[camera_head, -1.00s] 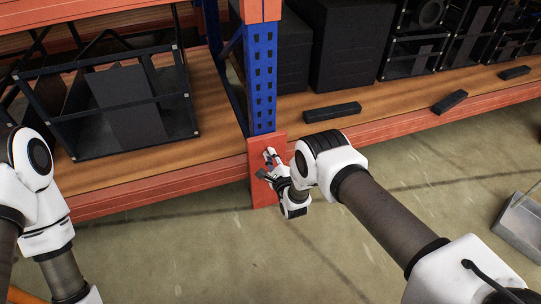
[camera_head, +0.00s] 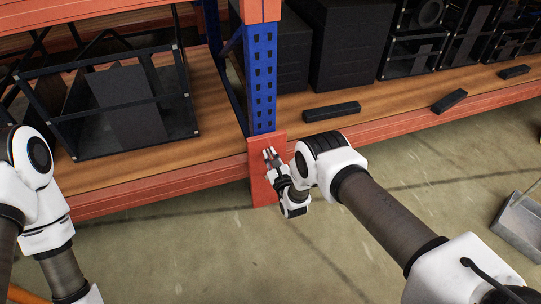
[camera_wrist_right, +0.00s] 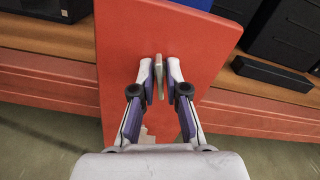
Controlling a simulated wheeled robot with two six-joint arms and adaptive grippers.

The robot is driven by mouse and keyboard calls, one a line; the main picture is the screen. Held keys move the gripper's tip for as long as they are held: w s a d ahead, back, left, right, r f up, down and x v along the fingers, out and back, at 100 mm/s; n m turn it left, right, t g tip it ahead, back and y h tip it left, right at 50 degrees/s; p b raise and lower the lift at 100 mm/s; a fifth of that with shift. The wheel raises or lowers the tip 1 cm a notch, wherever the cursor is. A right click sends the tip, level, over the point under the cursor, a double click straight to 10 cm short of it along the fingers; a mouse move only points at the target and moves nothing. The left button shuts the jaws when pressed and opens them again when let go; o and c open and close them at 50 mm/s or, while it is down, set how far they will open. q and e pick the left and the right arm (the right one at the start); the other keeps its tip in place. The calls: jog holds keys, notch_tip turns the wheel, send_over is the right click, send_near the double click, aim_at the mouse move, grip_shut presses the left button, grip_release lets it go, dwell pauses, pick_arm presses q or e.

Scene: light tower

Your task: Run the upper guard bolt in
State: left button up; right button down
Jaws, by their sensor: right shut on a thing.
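The orange-red guard plate (camera_head: 258,190) stands at the foot of the blue upright (camera_head: 261,80); it fills the middle of the right wrist view (camera_wrist_right: 125,45). My right gripper (camera_head: 270,154) is at the plate's face, near its upper part. In the wrist view its two fingertips (camera_wrist_right: 160,75) are shut on a narrow grey-tan piece, seemingly the upper guard bolt (camera_wrist_right: 159,68), which stands against the plate. How deep the bolt sits cannot be told. My left arm shows at the left edge of the head view, but its gripper is out of frame.
Wooden shelf decks with orange beams run left (camera_head: 205,95) and right (camera_head: 400,100) of the upright. A black-framed crate (camera_head: 110,148) stands on the left deck. Black bars (camera_head: 332,111) and dark boxes (camera_head: 350,45) are on the right. A grey metal box (camera_head: 522,225) stands on open floor.

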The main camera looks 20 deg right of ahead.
jog(key=shift+s+f, duration=0.15)
jog(key=shift+f, duration=0.1)
jog(key=c, duration=1.3)
grip_release()
jog(key=shift+r, duration=0.15)
jog(key=s, duration=1.2)
jog(key=shift+d, duration=0.25)
